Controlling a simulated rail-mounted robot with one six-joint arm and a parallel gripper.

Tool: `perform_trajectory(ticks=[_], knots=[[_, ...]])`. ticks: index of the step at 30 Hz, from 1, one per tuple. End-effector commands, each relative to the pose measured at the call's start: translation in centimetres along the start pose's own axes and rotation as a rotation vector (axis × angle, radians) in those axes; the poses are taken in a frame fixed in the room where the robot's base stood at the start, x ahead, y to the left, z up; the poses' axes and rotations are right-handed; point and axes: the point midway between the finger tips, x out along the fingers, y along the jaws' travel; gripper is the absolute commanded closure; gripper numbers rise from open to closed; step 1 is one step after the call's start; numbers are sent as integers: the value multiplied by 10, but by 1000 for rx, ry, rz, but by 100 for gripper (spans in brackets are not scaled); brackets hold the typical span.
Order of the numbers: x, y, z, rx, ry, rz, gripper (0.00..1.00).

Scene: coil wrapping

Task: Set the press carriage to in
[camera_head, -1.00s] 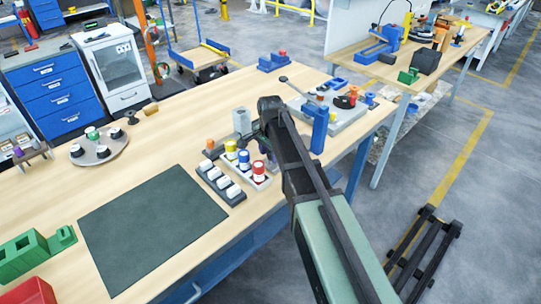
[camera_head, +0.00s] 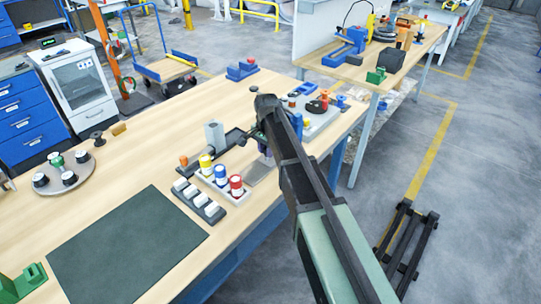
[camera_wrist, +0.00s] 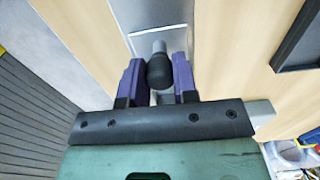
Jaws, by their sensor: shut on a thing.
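The press shows in the head view as an upright grey block (camera_head: 214,135) on the table, with a dark bar (camera_head: 238,138) to its right. My gripper (camera_head: 262,150) is to the right of this block, partly hidden by my arm. In the wrist view my gripper (camera_wrist: 158,82) has its purple fingers shut on a black knob (camera_wrist: 159,72) on a short metal rod. A grey metal plate (camera_wrist: 150,14) with a white line lies beyond the knob. How the rod joins the carriage is hidden.
A white tray with yellow, blue and red cups (camera_head: 220,173) and a dark rack of white pieces (camera_head: 199,200) stand in front of the press. A dark mat (camera_head: 125,245) lies at the front left. A round tray (camera_head: 62,175) is farther left.

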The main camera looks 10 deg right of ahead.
Motion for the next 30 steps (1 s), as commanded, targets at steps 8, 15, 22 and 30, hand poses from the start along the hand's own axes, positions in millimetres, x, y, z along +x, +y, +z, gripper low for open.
perform_trajectory(ticks=[8, 15, 22, 30], knots=[[0, 2, -9, 2, 3, 2, 100], [0, 2, -9, 2, 3, 2, 50], [0, 2, -8, 2, 1, 2, 47], [-27, 2, -8, 2, 1, 2, 47]])
